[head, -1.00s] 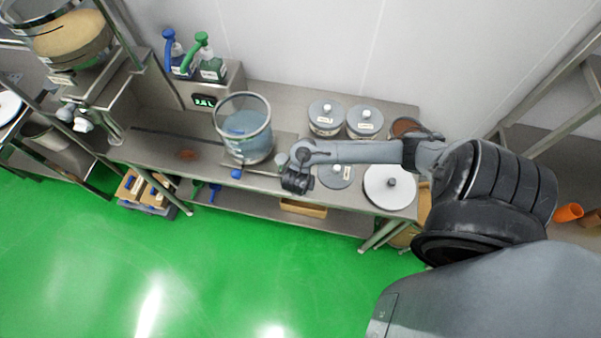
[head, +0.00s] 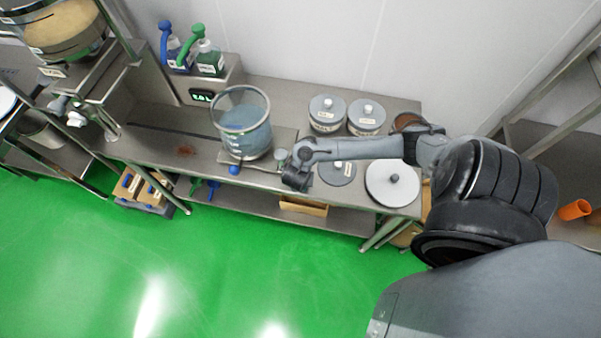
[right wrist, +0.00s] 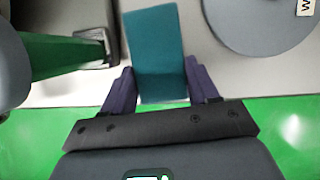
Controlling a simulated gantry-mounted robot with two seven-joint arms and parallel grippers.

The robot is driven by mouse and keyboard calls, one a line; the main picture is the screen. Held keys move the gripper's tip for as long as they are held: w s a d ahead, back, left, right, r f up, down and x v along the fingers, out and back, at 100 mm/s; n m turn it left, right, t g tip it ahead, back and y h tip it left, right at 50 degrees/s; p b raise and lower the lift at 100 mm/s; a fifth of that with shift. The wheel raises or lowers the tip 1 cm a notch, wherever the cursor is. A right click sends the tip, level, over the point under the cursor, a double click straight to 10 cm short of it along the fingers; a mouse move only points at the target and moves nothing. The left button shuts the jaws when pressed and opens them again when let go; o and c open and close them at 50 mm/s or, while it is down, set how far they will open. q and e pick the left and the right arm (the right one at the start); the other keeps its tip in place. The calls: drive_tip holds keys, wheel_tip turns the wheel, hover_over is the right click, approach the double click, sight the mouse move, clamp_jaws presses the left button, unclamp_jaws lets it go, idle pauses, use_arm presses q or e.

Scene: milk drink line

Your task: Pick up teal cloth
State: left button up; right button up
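The teal cloth (right wrist: 157,50) lies on the grey bench top in the right wrist view, a flat folded strip with its near end between my fingers. My right gripper (right wrist: 162,82) has its two dark purple fingers spread wide, one on each side of the cloth. I cannot tell whether they touch its edges. In the head view my right gripper (head: 297,180) is low over the front edge of the bench, and I cannot make out the cloth there. My left gripper is not in view.
A clear vessel of bluish liquid (head: 243,130) stands left of my right gripper. Lidded pots (head: 327,112) and a white round lid (head: 392,183) are to the right. Spray bottles (head: 208,58) stand at the back. Green floor (head: 230,270) is open in front.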

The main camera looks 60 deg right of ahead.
drive_tip(key=shift+c, duration=1.1)
drive_tip(key=shift+r+p, duration=0.3)
drive_tip(key=shift+r, duration=0.1)
drive_tip(key=shift+r+p, duration=6.45)
drive_tip(key=shift+r, duration=2.1)
